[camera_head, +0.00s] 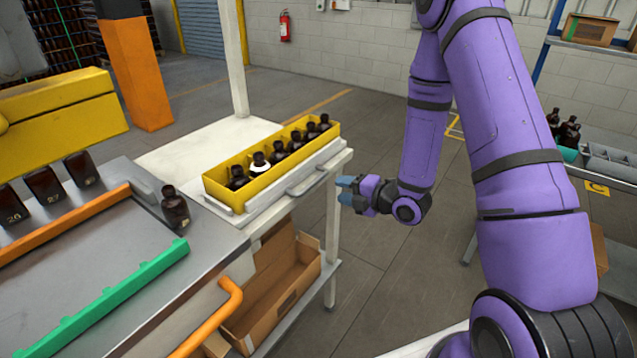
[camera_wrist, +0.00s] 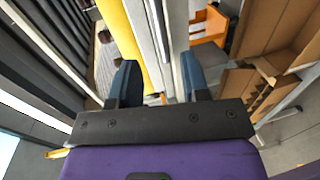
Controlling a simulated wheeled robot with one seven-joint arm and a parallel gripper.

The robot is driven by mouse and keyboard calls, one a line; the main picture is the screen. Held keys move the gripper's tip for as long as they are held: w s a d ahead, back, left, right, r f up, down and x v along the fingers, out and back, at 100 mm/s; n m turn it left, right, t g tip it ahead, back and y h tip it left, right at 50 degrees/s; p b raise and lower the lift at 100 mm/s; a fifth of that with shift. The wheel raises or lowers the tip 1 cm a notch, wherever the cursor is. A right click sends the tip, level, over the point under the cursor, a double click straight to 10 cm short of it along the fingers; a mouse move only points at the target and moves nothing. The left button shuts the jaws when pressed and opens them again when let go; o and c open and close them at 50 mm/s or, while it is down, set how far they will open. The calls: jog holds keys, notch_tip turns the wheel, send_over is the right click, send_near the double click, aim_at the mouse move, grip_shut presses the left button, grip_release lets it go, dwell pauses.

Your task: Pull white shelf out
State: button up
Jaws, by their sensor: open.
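The white shelf (camera_head: 270,205) is a narrow tray at the edge of the white table, with a bar handle (camera_head: 307,184) along its front side. A yellow crate (camera_head: 225,197) holding several amber bottles stands on it. My gripper (camera_head: 343,190) is open and empty, just to the right of the handle. In the wrist view my gripper (camera_wrist: 160,78) has its two blue fingers spread, with the white shelf edge (camera_wrist: 151,35) running up between them and the yellow crate (camera_wrist: 121,32) to the left. I cannot tell whether the fingers touch the handle.
A conveyor (camera_head: 75,260) with an orange rail, a green rail and a lone bottle (camera_head: 175,207) stands at the left. Cardboard boxes (camera_head: 285,290) sit on the table's lower level. The floor (camera_head: 375,240) right of the table is clear up to my arm.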

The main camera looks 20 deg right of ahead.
aim_at(316, 184)
jog(key=x, duration=0.9)
jog(key=shift+w+a, duration=0.1)
grip_shut()
